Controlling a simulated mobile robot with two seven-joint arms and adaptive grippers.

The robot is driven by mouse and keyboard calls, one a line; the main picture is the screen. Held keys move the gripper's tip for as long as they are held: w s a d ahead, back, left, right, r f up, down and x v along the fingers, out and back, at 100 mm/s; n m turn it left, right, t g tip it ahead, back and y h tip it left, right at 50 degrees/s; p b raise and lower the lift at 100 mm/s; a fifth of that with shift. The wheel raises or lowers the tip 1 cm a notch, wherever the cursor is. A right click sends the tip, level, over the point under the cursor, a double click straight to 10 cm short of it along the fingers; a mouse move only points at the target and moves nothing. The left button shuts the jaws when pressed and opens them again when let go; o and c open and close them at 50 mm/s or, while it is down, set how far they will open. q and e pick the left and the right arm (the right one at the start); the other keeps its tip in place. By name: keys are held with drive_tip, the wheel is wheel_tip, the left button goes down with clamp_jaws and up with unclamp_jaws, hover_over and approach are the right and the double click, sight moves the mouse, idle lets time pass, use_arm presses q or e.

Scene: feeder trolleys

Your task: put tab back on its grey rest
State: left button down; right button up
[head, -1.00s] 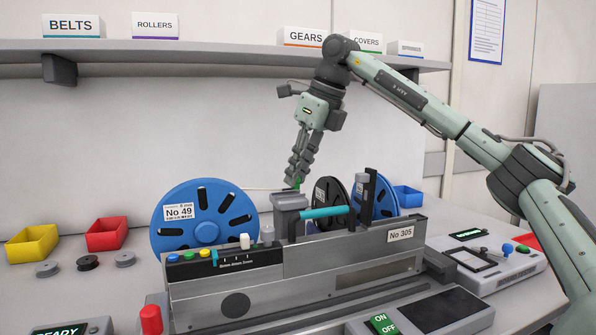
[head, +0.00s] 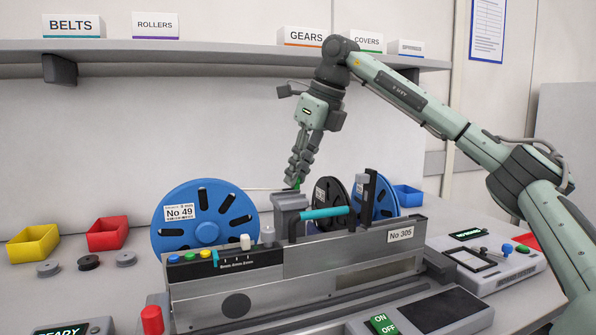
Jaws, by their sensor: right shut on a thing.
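My right gripper (head: 295,182) points down over the top of the feeder marked No 305 (head: 330,258). It is shut on a small green thing, probably the tab (head: 297,185), of which only a sliver shows between the fingertips. Just below is a grey block (head: 290,201) on the feeder's top, likely the grey rest. I cannot tell whether the tab touches it. My left gripper is not in view.
A teal handle (head: 324,213) lies right of the block. A blue reel marked No 49 (head: 206,230) stands left, and a black reel (head: 330,191) stands behind. Yellow (head: 33,244) and red (head: 107,234) bins sit at left. A shelf (head: 230,55) runs above.

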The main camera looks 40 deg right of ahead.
drive_tip(key=shift+f+b, duration=0.3)
drive_tip(key=shift+f, duration=0.25)
idle(0.4)
drive_tip(key=o, duration=0.9)
drive_tip(key=shift+c, duration=0.2)
drive_tip(key=v, duration=1.2)
